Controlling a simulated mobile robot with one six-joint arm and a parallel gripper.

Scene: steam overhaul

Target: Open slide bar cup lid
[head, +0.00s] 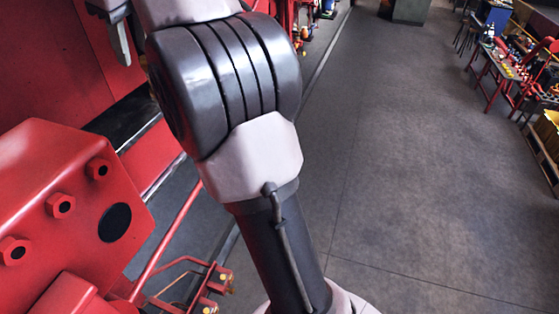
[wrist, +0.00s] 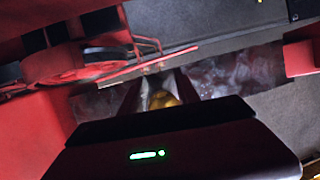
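In the wrist view my gripper (wrist: 159,88) points at the red machinery, with its two fingers apart. A small golden-yellow piece (wrist: 162,98) shows between the fingers, low in the gap and partly hidden by my gripper's dark body. It may be a slide bar cup lid; I cannot tell whether a finger touches it. In the head view small yellow-topped cups (head: 224,277) sit on a red bracket at lower centre-left. My gripper cannot be made out in the head view, where my arm fills the middle.
A large red block with bolts (head: 62,205) stands at left in the head view. Thin red rods (head: 165,240) run beside the bracket. The grey floor (head: 420,190) is open on the right, with a red-legged workbench (head: 503,65) at far right.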

